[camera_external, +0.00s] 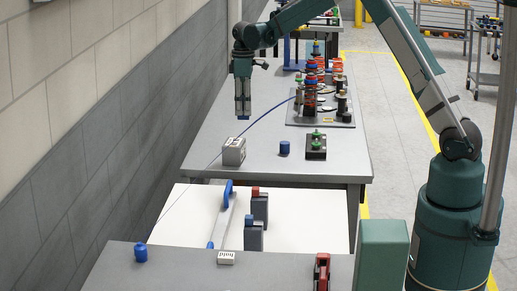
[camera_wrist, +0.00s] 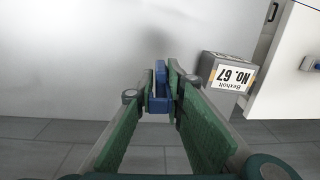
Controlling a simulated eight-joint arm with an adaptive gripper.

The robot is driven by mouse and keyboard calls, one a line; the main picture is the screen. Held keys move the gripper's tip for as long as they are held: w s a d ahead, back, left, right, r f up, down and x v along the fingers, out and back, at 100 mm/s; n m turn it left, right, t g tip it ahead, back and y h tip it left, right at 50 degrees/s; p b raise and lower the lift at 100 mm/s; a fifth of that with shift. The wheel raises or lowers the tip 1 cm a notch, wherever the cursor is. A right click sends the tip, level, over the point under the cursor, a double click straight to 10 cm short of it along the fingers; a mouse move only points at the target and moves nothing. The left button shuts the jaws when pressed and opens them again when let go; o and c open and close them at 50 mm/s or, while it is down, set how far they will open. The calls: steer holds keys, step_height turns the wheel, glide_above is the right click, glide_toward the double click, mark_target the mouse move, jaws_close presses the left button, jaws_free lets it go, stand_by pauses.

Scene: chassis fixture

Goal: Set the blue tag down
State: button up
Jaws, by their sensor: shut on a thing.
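My gripper (camera_external: 242,108) points down above the left part of the grey table, close to the wall side, in the external view. In the wrist view its green fingers are closed around the blue tag (camera_wrist: 161,100), a small blue piece with an upright part between the fingertips. In the external view only a little blue shows at the fingertips, and the tag's shape cannot be made out there. The tag appears held above the grey tabletop (camera_external: 205,142), with a soft shadow on the surface beyond it in the wrist view.
A grey box labelled "Bexholt NO. 67" (camera_wrist: 229,73) stands close by on the tabletop; the external view also shows it (camera_external: 234,152). A blue cylinder (camera_external: 284,148), a green-buttoned box (camera_external: 316,147) and a plate with several posts (camera_external: 318,112) lie right. A blue cable (camera_external: 262,121) crosses the table.

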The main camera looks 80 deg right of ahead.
steer(key=shift+s+d+f, duration=0.2)
steer(key=shift+s+d, duration=0.35)
steer(key=shift+d, duration=0.2)
steer(key=shift+s+d+f, duration=0.15)
steer(key=shift+s+d, duration=0.4)
steer(key=shift+d, duration=0.2)
steer(key=shift+f, duration=3.1)
steer(key=shift+f, duration=1.9)
steer(key=shift+f, duration=0.1)
steer(key=o, duration=0.7)
steer(key=shift+o, duration=0.2)
